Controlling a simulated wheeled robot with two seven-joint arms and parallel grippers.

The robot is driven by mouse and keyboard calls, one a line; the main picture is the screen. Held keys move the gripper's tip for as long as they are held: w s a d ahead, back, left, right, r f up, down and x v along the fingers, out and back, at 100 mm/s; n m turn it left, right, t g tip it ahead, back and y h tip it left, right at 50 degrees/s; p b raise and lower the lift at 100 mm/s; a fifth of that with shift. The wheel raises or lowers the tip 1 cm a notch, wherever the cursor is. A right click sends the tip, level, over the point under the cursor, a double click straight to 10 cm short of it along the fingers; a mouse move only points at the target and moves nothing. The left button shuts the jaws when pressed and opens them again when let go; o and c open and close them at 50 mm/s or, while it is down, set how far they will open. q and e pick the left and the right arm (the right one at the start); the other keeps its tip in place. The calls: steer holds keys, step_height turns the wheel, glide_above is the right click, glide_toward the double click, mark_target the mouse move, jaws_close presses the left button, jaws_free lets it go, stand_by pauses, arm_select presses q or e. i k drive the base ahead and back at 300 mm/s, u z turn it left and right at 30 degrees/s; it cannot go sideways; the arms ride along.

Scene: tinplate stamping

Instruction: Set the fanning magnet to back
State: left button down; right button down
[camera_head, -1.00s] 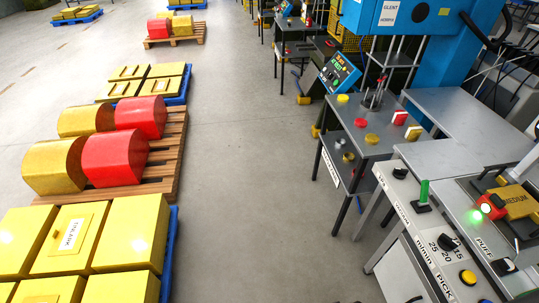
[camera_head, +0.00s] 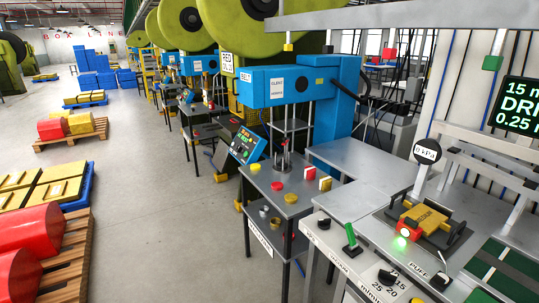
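Neither of my grippers is in view. On the grey bench at the lower right, a green lever (camera_head: 350,237) stands up from a small black base. Lettering runs along the bench edge by it, too small to read surely, so I cannot tell which part is the fanning magnet or how it is set. Behind it, a red block (camera_head: 404,228) with a lit green lamp sits against a yellow piece (camera_head: 429,217) with dark lettering. A black knob (camera_head: 387,277) with numbers around it and a small lever by the word PUFF (camera_head: 441,279) are nearer the front.
A round kPa gauge (camera_head: 427,151) and a dark display (camera_head: 519,104) are at right. Pallets with red and yellow loads (camera_head: 70,245) line the left; the grey aisle (camera_head: 160,210) is clear.

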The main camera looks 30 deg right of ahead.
mark_target(408, 227)
steer(key=z, duration=2.55)
steer(key=k, duration=0.3)
steer(key=z, duration=0.6)
steer(key=i, duration=0.1)
steer(key=u, duration=0.1)
